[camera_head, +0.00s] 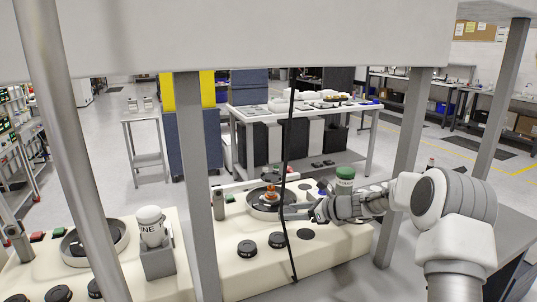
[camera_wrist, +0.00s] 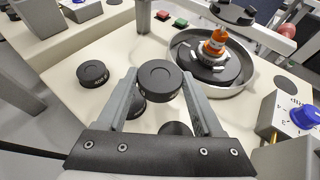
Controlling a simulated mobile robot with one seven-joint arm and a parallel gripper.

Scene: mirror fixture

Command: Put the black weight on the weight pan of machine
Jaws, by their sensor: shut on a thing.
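My gripper (camera_wrist: 160,76) is shut on a black round weight (camera_wrist: 158,80), which sits between its fingertips in the wrist view. In the head view my gripper (camera_head: 292,212) is over the cream machine (camera_head: 335,240), close to the round metal pan (camera_head: 252,208); the held weight is hard to make out there. The pan (camera_wrist: 246,86) lies ahead and to the right of the held weight in the wrist view. An orange-and-white piece (camera_wrist: 214,42) stands on a dark disc in its middle. The weight appears raised above the machine top and apart from the pan.
Other black weights (camera_wrist: 92,73) (camera_head: 247,249) lie on the machine top. A blue knob (camera_wrist: 304,114) is on a box at right. A green-lidded jar (camera_head: 345,180) stands behind my gripper. Grey posts (camera_head: 198,190) and a black cable (camera_head: 286,160) cross the head view.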

